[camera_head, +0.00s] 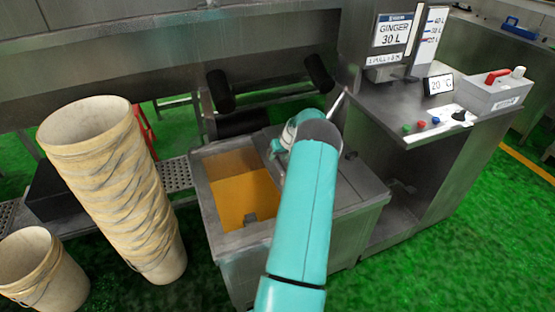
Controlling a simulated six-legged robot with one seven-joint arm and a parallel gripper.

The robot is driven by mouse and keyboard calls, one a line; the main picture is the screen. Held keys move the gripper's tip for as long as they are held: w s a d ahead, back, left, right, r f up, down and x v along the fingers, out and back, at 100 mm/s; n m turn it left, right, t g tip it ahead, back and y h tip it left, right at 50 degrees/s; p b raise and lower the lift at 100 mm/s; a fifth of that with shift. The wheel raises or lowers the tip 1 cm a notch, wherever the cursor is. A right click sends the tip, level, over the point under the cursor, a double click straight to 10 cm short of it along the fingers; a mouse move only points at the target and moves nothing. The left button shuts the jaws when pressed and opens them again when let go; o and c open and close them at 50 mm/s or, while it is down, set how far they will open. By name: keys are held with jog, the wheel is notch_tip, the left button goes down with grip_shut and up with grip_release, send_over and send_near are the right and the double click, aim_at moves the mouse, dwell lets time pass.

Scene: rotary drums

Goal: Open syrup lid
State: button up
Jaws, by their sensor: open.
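A steel tank (228,245) stands in the middle, its left part open over an orange surface (240,192). Grey metal covers the tank's right part (357,180); I cannot tell whether this is the syrup lid. My teal arm reaches up over the tank from the bottom, hiding part of its middle. A short white and teal section of my arm shows at the tank's back edge. My gripper's jaws are hidden behind my arm, and no contact with a lid is visible.
A tall stack of cream buckets (122,190) and another bucket (43,270) stand left. A steel machine (435,150) with a "GINGER 30 L" sign (393,31) and coloured buttons stands right. Black rollers (221,90) are behind the tank. Green floor is free at front right.

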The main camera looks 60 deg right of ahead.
jog(key=v, duration=1.1)
jog(key=shift+r, duration=0.15)
jog(key=w+a+r+n, duration=0.1)
jog(key=w+a+r, duration=0.45)
jog(key=a, duration=0.35)
jog(key=w+a+r+n, duration=0.1)
jog(key=w+a+r, duration=0.3)
jog(key=a+r, duration=0.3)
jog(key=w+a+r+n, duration=0.2)
jog(key=w+a+r, duration=0.3)
jog(key=a, duration=0.5)
jog(key=s+a+r+n, duration=0.1)
jog(key=a+r, duration=0.2)
jog(key=a, duration=0.6)
jog(key=a+r+n, duration=0.1)
jog(key=a+r, duration=0.2)
jog(key=a, duration=0.6)
jog(key=s+a+n, duration=0.1)
jog(key=s+a, duration=0.7)
jog(key=a, duration=0.2)
jog(key=s+a+n+y, duration=0.1)
jog(key=s+a, duration=0.8)
jog(key=a, duration=0.2)
jog(key=shift+a+r+t, duration=0.3)
jog(key=shift+r+t, duration=0.05)
jog(key=shift+t, duration=0.05)
